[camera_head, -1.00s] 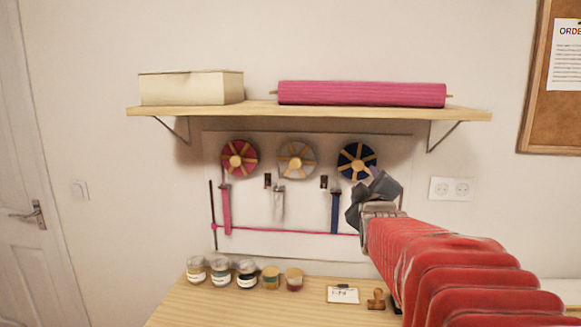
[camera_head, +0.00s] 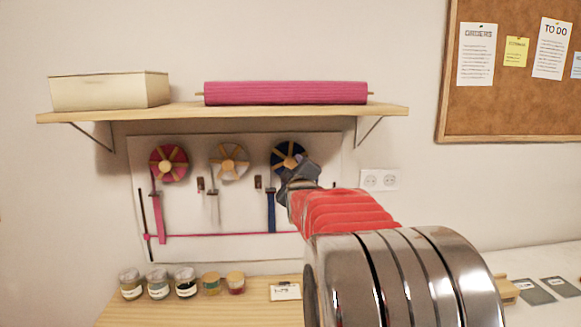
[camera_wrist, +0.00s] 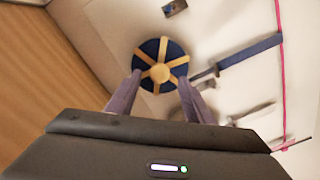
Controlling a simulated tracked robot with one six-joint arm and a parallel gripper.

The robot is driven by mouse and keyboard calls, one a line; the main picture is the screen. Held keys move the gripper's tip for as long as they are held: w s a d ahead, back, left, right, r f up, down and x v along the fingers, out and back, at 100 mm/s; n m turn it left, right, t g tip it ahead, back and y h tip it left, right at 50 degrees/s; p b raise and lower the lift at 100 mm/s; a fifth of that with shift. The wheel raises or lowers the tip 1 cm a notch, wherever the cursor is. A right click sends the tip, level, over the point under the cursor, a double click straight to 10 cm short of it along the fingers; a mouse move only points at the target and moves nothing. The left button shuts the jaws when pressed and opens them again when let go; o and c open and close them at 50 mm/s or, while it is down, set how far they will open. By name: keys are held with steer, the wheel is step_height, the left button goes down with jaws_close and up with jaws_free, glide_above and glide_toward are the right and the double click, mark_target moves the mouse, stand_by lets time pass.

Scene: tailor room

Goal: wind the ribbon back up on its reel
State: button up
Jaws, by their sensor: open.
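Three reels with tan spokes hang in a row on a white wall panel (camera_head: 240,218): a pink reel (camera_head: 168,163), a pale reel (camera_head: 229,162) and a blue reel (camera_head: 284,153). A pink ribbon (camera_head: 156,206), a pale ribbon (camera_head: 214,207) and a blue ribbon (camera_head: 271,212) hang below them. My gripper (camera_head: 306,168) is in front of the blue reel and partly covers it. In the wrist view, my open gripper (camera_wrist: 160,90) points at the blue reel (camera_wrist: 150,82), which shows between and beyond the fingertips. Contact cannot be told. The blue ribbon (camera_wrist: 250,53) runs to the right there.
A wooden shelf (camera_head: 190,111) above carries a cream box (camera_head: 110,91) and a pink fabric roll (camera_head: 285,93). A thin pink line (camera_head: 215,235) crosses the lower panel. Several jars (camera_head: 158,283) and a small card (camera_head: 285,292) stand on the table below.

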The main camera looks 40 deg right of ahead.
mark_target(291, 165)
steer(key=shift+x, duration=2.05)
steer(key=shift+c, duration=0.5)
steer(key=c, duration=0.9)
steer(key=shift+d, duration=0.2)
steer(key=shift+a+f, duration=0.1)
steer(key=shift+a, duration=0.05)
